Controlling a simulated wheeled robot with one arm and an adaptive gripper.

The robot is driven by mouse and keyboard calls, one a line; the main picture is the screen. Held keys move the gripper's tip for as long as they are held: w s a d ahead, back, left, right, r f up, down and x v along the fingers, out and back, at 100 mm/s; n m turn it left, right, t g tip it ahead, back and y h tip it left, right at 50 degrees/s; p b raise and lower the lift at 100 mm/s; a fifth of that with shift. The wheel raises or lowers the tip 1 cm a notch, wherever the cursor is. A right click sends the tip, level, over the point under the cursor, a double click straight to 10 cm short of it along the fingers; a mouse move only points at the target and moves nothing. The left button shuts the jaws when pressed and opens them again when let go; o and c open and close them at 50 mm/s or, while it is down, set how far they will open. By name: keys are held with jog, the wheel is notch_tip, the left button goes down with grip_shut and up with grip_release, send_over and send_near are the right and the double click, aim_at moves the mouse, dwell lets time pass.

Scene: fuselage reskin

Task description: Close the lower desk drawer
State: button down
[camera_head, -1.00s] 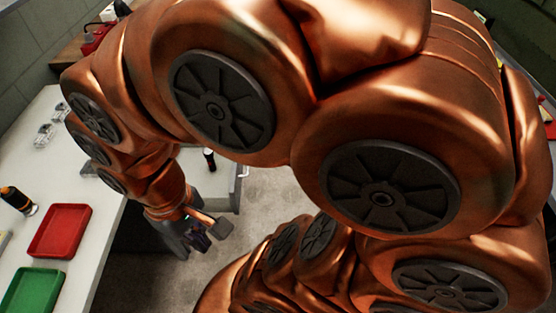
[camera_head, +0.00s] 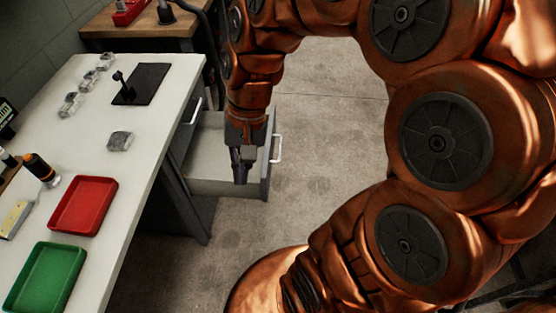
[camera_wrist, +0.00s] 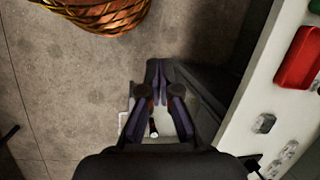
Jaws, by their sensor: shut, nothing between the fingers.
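The lower desk drawer (camera_head: 208,158) stands pulled out from under the white desk, with its grey front panel (camera_head: 266,178) and pale handle (camera_head: 278,149) facing right. My gripper (camera_head: 240,180) points down and overlaps the drawer in the head view, near the inside of its front panel. I cannot tell whether it touches the drawer. Its fingers are shut and empty. In the wrist view, the gripper (camera_wrist: 158,68) partly covers the drawer, where a small dark cylinder (camera_wrist: 154,129) shows. My arm hides part of the drawer in the head view.
The white desk (camera_head: 135,175) holds a red tray (camera_head: 83,205), a green tray (camera_head: 45,278), a black mat (camera_head: 140,84) and several small clear parts. An upper handle (camera_head: 196,110) sits at the desk's side. Open concrete floor (camera_head: 325,120) lies right of the drawer.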

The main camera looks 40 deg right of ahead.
jog(key=w+d+f+m+t+y+b, duration=0.4)
jog(key=w+d+f+m+b, duration=0.6)
jog(key=w+d+f, duration=0.45)
jog(key=d+f+m+t+b, duration=0.45)
jog(key=d+f+m, duration=0.8)
jog(key=d, duration=0.65)
jog(key=w+a+f+n+b, duration=0.1)
jog(key=w+a+f+b, duration=0.2)
jog(key=w+a+f, duration=0.4)
jog(key=shift+w+a+f+n+g, duration=0.25)
jog(key=shift+a+f+n+g, duration=0.15)
jog(key=shift+a, duration=0.5)
jog(key=shift+w+a, duration=0.1)
